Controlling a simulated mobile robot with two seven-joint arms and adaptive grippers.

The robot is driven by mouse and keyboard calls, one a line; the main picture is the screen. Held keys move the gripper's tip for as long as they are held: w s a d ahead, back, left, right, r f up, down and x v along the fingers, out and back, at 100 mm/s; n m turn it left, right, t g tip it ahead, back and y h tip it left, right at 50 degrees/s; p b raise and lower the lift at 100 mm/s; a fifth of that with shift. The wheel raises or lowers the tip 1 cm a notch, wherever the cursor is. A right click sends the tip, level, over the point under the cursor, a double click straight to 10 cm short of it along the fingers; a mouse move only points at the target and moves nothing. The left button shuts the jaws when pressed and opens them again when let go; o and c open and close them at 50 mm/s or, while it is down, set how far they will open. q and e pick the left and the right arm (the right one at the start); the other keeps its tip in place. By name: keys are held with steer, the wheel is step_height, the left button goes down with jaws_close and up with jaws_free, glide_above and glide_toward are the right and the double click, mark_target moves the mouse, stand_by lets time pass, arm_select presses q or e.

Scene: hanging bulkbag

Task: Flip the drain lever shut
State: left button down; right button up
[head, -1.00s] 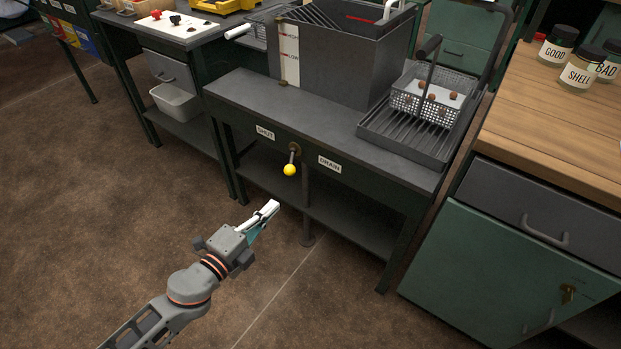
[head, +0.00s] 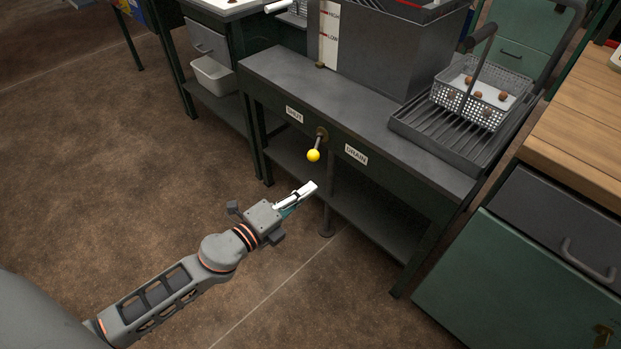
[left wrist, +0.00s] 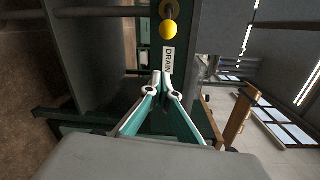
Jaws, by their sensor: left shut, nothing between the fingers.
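The drain lever (head: 314,154) has a yellow ball knob and hangs down from a round brass pivot on the front rail of the dark bench. The SHUT label (head: 294,114) is left of the pivot and the DRAIN label (head: 356,154) is right of it. My left gripper (head: 312,187) is shut and empty, a little below the knob in the head view and apart from it. In the left wrist view the yellow knob (left wrist: 168,29) and the DRAIN label (left wrist: 168,60) are beyond the closed fingertips (left wrist: 162,76). My right gripper is not in view.
On the bench (head: 270,72) stand a grey tank (head: 375,55) with a level gauge and a ribbed drain tray (head: 425,140) with a wire basket (head: 455,97). A thin post and lower shelf (head: 375,215) are under the rail. A green cabinet (head: 520,270) stands right.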

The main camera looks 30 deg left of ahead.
mark_target(316, 147)
arm_select(q)
steer(key=r+x, duration=0.1)
steer(key=x, duration=0.8)
steer(key=a, duration=0.4)
steer(key=shift+f, duration=0.1)
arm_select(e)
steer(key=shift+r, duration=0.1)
